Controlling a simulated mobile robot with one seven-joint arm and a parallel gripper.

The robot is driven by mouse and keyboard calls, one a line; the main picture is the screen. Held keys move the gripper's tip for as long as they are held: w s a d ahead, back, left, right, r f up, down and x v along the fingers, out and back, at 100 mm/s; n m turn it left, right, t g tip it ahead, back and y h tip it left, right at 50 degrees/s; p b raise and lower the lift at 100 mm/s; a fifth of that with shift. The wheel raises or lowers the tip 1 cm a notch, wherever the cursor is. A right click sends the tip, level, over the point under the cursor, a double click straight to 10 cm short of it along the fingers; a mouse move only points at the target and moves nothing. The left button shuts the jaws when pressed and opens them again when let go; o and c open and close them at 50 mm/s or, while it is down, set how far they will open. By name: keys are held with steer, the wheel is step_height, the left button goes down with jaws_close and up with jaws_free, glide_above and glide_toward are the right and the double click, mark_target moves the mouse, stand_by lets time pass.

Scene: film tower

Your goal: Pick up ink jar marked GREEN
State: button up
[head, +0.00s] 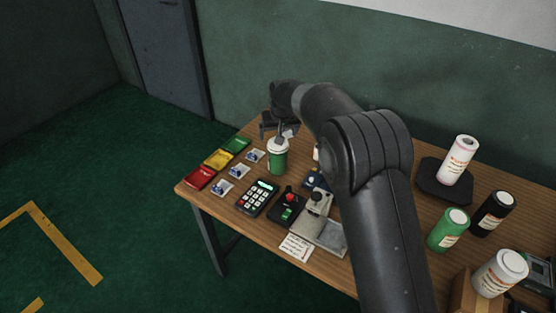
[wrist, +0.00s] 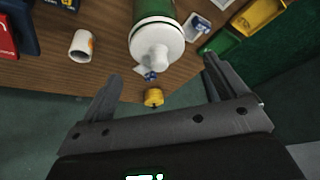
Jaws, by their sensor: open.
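A green jar with a white, nozzle-topped cap (head: 278,160) stands upright at the left part of the table, just below my gripper (head: 277,131). It also shows in the wrist view (wrist: 158,42), beyond the opening between my fingers (wrist: 160,78). My gripper is open and nothing is between its fingers. A second green jar (head: 446,232), with a white top and a pale label, stands at the right of the table. No marking is legible on either green jar, so I cannot tell which is marked GREEN.
Red, yellow and green trays (head: 218,160) lie at the table's left edge beside small cards. A keypad (head: 257,197) and a red-buttoned box (head: 288,208) are in front. White (head: 458,160) and black (head: 492,213) jars stand right. A small white cylinder (wrist: 82,46) is near the nozzle-topped jar.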

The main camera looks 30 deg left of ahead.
mark_target(278, 157)
steer(key=x, duration=0.3)
steer(key=shift+w+a+f, duration=0.1)
steer(key=shift+a+f, duration=0.05)
steer(key=shift+f, duration=0.15)
steer(key=c, duration=1.8)
steer(key=shift+o, duration=0.2)
steer(key=shift+r, duration=0.1)
